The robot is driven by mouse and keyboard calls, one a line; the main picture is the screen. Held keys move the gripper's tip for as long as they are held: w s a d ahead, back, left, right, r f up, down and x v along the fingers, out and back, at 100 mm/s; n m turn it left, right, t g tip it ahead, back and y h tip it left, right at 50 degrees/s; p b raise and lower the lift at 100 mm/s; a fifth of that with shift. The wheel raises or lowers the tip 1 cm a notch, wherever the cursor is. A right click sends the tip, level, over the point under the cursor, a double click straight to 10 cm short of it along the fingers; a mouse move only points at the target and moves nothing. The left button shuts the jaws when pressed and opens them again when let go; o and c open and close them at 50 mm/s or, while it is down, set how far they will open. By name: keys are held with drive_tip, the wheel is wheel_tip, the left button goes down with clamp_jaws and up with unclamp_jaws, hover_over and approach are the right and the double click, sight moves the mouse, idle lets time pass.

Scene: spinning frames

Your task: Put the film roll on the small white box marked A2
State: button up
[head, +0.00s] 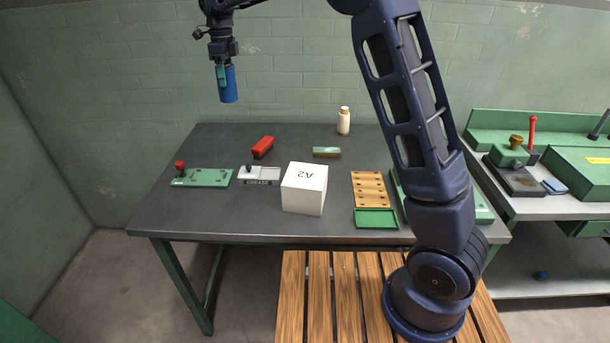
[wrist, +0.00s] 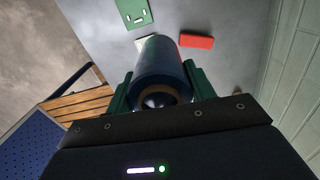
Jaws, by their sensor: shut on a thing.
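The film roll is a blue cylinder (head: 228,84), held upright in my gripper (head: 222,72), high above the back left of the table in the head view. In the wrist view the roll (wrist: 160,70) sits between the two green fingers of my gripper (wrist: 160,92), which are shut on it. The white box marked A2 (head: 304,189) stands on the middle of the table near its front, with its marked top bare. The roll is up, left of and apart from the box.
The dark table (head: 215,215) also bears a red block (head: 263,147), a green-and-brown brush-like block (head: 327,152), a cream bottle (head: 343,121), a grease plate (head: 259,175), a green plate with red knob (head: 202,178) and a wooden holed board (head: 370,188). A slatted wooden bench (head: 318,290) stands in front.

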drive_tip(key=s+d+r+m, duration=0.1)
drive_tip(key=s+d+r, duration=0.1)
drive_tip(key=s+d, duration=0.9)
drive_tip(key=s+d+r, duration=0.2)
drive_tip(key=s+d, duration=0.5)
drive_tip(key=d, duration=0.8)
drive_tip(key=f, duration=2)
drive_tip(key=shift+a, duration=0.2)
drive_tip(key=shift+f, duration=0.25)
drive_tip(key=o, duration=1.2)
drive_tip(key=shift+c, duration=0.2)
drive_tip(key=shift+r, duration=0.1)
wheel_tip(320, 180, up, 12)
drive_tip(key=shift+r, duration=0.15)
